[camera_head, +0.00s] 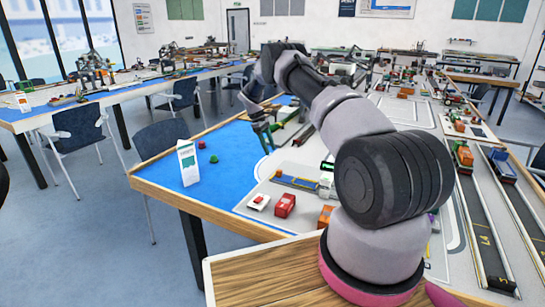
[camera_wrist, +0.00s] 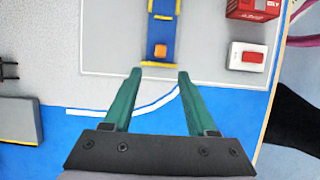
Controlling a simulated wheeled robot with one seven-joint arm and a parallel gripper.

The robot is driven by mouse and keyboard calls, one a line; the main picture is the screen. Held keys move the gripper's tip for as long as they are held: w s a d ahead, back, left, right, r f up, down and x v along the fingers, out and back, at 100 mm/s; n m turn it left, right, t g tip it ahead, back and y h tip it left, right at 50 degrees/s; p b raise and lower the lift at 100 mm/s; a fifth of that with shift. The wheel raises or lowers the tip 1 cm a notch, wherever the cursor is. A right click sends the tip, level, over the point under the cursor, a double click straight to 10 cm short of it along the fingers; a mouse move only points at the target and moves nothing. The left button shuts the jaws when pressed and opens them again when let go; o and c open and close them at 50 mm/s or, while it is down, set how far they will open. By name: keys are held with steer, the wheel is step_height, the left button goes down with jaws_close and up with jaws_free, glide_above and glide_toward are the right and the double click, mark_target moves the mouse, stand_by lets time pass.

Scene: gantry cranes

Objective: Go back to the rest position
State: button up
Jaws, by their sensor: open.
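My gripper (camera_wrist: 160,75) is open and empty in the wrist view, its two green fingers apart. It points down over the table (camera_head: 228,262), above the edge between the blue area and the grey area. In the head view my arm reaches over the table, bent at the elbow, with the green fingers (camera_head: 262,132) above the blue area. Part of the table behind my arm is hidden.
A red box (camera_head: 285,205) and a white and red piece (camera_head: 258,202) sit near the front. Chairs (camera_head: 80,135) stand on the left floor.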

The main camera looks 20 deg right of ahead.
steer(key=shift+w+a+r, duration=0.1)
steer(key=shift+r, duration=0.2)
steer(key=s+a+r+m+t+y, duration=0.15)
steer(key=s+r, duration=0.25)
steer(key=r, duration=0.7)
steer(key=s+a+r+m+t, duration=0.15)
steer(key=s+r, duration=0.35)
steer(key=r, duration=0.6)
steer(key=s+a+r+m+t+y, duration=0.15)
steer(key=s+r, duration=0.25)
steer(key=r, duration=0.8)
steer(key=s+r+m+t+y, duration=0.15)
steer(key=s+r, duration=0.25)
steer(key=s, duration=0.4)
steer(key=s+r+m+t+h, duration=0.1)
steer(key=s+r+m, duration=0.2)
steer(key=s+r, duration=0.35)
steer(key=s+a+f+m+t+y, duration=0.1)
steer(key=s+f+m, duration=0.1)
steer(key=s, duration=0.7)
steer(key=s+a+f+m+t, duration=0.1)
steer(key=s+m+t, duration=0.1)
steer(key=s, duration=0.7)
steer(key=shift+s+a+f+y, duration=0.35)
steer(key=shift+s, duration=0.05)
